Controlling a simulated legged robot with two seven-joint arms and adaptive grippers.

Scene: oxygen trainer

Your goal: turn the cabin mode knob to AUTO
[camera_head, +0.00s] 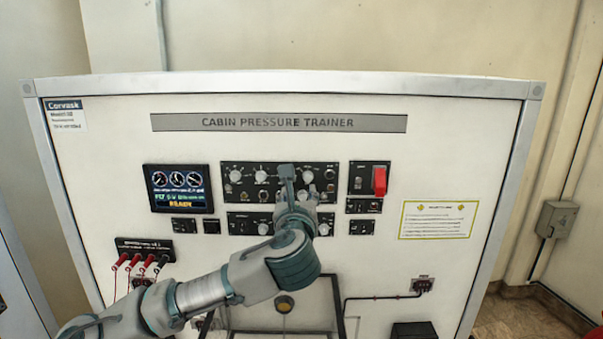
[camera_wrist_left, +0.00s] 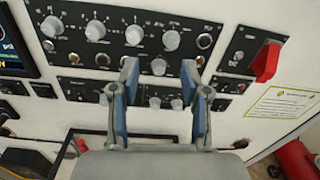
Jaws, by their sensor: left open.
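The upper black control panel (camera_head: 248,190) carries several grey knobs and switches, and it also shows in the left wrist view (camera_wrist_left: 72,42). Its labels are too small to read, so I cannot tell which knob is the cabin mode knob. My left gripper (camera_head: 287,172) is in front of this panel and hides part of its middle. In the left wrist view its two blue fingers (camera_wrist_left: 158,72) are apart. A grey knob (camera_wrist_left: 158,66) of the panel's lower row shows between the fingertips. I cannot tell whether the fingers touch it. My right gripper is not in view.
A red switch guard (camera_head: 379,181) sits right of the panel. A lower knob panel (camera_head: 241,222) lies below it, partly behind my arm. A lit display (camera_head: 178,188) is at the left, with red and black plug leads (camera_head: 135,262) below. A yellow-edged notice (camera_head: 438,220) is at the right.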

